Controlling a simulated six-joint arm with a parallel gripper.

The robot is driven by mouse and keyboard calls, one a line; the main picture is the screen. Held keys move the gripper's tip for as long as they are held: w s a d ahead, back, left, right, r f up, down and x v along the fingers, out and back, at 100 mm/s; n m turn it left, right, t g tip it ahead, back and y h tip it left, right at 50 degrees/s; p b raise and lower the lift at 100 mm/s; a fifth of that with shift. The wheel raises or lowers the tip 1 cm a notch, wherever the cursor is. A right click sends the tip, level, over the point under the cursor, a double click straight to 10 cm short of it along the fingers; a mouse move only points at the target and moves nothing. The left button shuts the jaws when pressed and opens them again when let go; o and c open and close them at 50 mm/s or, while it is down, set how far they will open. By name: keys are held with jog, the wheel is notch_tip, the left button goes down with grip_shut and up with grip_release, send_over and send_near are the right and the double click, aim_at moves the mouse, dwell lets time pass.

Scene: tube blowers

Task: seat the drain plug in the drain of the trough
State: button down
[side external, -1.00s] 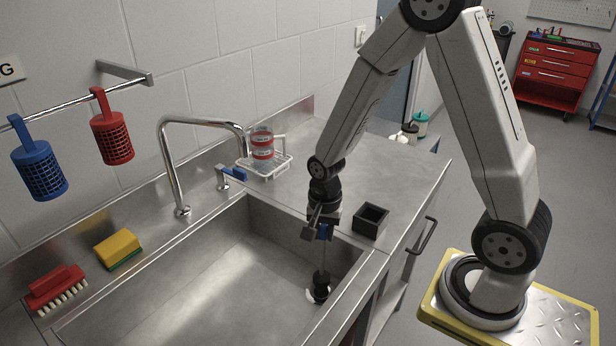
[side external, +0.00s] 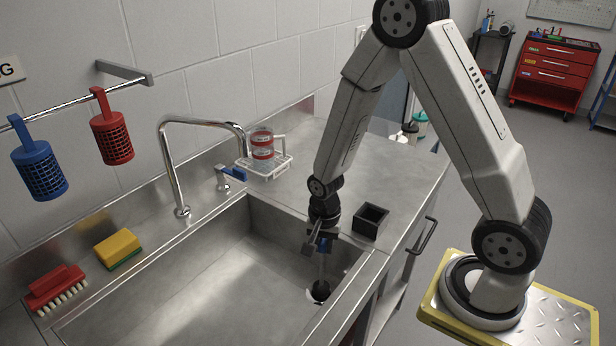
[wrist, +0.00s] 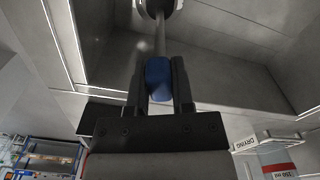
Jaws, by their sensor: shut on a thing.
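The drain plug (side external: 320,291) has a black body on a thin upright rod with a blue grip. My gripper (side external: 322,243) is shut on the blue grip, above the right end of the trough (side external: 215,290). The plug's black body is low at the trough floor, at the drain (side external: 310,297), whose pale rim shows at its left. I cannot tell whether it is fully down in the drain. In the wrist view my gripper (wrist: 160,95) has its fingers on either side of the blue grip, and the rod runs up to the drain at the top edge.
A black open box (side external: 370,219) stands on the counter right of the trough. A tap (side external: 172,165) arches at the back. A yellow sponge (side external: 118,248) and a red brush (side external: 55,287) lie on the left ledge. A wire rack (side external: 266,163) holds a red-banded jar. The trough's middle is clear.

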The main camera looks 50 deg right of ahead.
jog(key=shift+f, duration=0.1)
jog(key=shift+c, duration=2.4)
grip_release()
notch_tip(320, 180, up, 12)
